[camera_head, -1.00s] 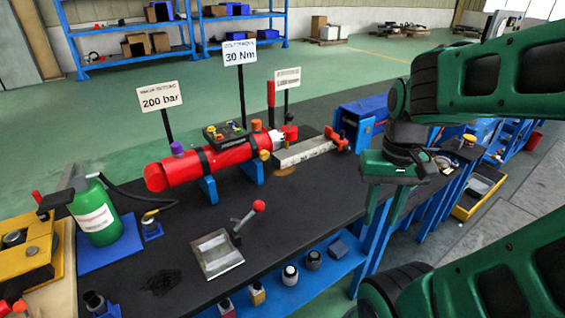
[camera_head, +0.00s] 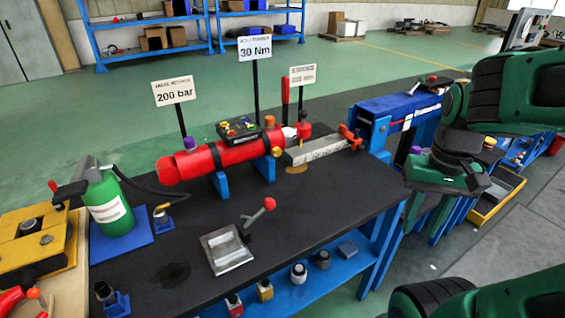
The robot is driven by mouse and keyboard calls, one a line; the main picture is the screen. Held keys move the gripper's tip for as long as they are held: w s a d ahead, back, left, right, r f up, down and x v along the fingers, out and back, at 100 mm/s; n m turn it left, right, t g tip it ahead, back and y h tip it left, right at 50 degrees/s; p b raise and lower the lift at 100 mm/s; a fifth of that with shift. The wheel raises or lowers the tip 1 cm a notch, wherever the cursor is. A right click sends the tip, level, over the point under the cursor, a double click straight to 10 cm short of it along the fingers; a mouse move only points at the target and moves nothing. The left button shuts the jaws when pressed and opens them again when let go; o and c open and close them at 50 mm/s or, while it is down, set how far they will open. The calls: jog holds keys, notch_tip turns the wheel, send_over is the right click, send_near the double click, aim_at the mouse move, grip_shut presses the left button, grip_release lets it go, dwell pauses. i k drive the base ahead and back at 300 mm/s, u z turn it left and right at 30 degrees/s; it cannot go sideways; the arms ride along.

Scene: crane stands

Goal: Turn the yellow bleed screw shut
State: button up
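A small yellow knob (camera_head: 277,151), which looks like the bleed screw, sits low at the right end of the red cylinder (camera_head: 215,158). How far it is turned is too small to tell. The cylinder lies on blue supports on the black bench. My gripper (camera_head: 420,235) hangs fingers down, right of the bench, well apart from the knob. Its two fingers are spread with nothing between them.
A purple cap (camera_head: 189,143) and an orange cap (camera_head: 269,121) stand on the cylinder. Sign posts rise behind it. A red-knobbed lever (camera_head: 268,205) stands in front. A green bottle (camera_head: 108,205) is at left. The bench's right front (camera_head: 340,195) is clear.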

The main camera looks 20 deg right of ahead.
aim_at(277, 151)
jog(key=k, duration=1.8)
jog(key=u, duration=0.35)
jog(key=i, duration=1.5)
